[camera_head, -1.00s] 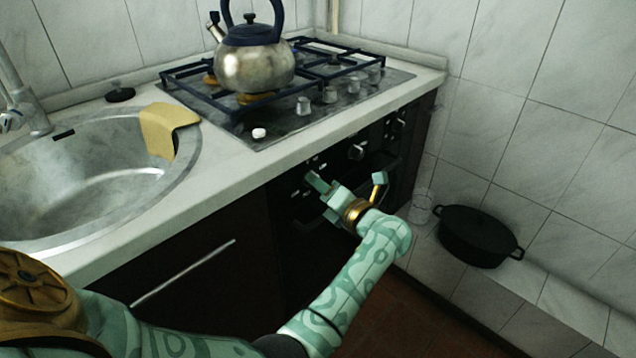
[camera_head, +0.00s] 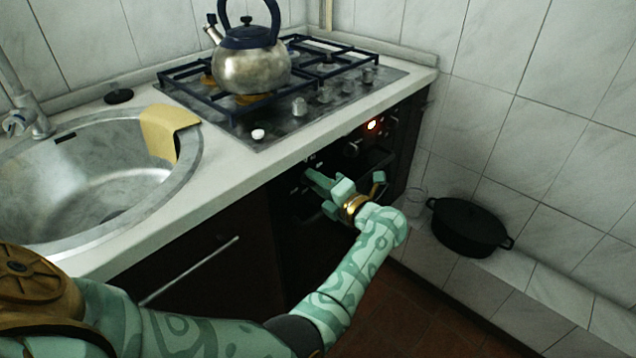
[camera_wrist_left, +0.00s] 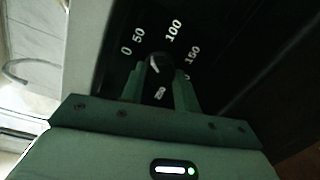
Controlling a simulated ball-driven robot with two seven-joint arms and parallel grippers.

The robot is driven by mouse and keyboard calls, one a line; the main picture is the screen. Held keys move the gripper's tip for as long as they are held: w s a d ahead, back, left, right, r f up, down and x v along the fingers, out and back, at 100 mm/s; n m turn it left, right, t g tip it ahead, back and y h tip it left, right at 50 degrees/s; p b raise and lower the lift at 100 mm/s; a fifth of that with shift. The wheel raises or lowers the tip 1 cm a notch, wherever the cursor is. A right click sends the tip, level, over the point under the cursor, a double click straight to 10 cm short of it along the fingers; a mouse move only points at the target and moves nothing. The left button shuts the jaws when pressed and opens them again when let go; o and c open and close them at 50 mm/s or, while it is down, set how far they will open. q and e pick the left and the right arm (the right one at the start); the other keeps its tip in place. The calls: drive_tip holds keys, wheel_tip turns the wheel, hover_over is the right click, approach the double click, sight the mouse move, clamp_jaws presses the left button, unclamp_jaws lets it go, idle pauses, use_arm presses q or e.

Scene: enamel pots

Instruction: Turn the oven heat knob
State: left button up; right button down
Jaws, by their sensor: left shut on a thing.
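The oven heat knob (camera_wrist_left: 158,65) shows in the left wrist view as a round dark knob with a pale mark. Printed numbers 0, 50, 100 and 150 run around it. My left gripper (camera_wrist_left: 160,88) is shut on this knob, one finger on each side. In the head view my left gripper (camera_head: 322,183) is at the dark oven front (camera_head: 300,215), below the counter edge. There the gripper hides the knob. My right gripper is not in view.
A kettle (camera_head: 250,70) stands on the gas hob (camera_head: 275,132). A sink (camera_head: 90,185) with a yellow cloth (camera_head: 163,128) on its rim lies left. A black pot (camera_head: 468,228) and a clear glass (camera_head: 415,200) stand on the tiled ledge at right. Another panel knob (camera_head: 352,148) is nearby.

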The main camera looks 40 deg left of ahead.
use_arm(q)
drive_tip(key=o, duration=1)
drive_tip(key=shift+d, duration=0.1)
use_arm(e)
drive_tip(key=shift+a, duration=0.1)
use_arm(q)
drive_tip(key=shift+d, duration=0.1)
drive_tip(key=s+d, duration=0.1)
drive_tip(key=d, duration=0.4)
drive_tip(key=d+p, duration=0.1)
drive_tip(key=d, duration=0.4)
drive_tip(key=s+d+p, duration=0.1)
drive_tip(key=d, duration=0.5)
drive_tip(key=shift+s+r, duration=0.35)
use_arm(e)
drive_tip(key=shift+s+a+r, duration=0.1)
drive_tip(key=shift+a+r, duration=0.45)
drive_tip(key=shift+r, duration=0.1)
use_arm(q)
drive_tip(key=shift+a, duration=0.1)
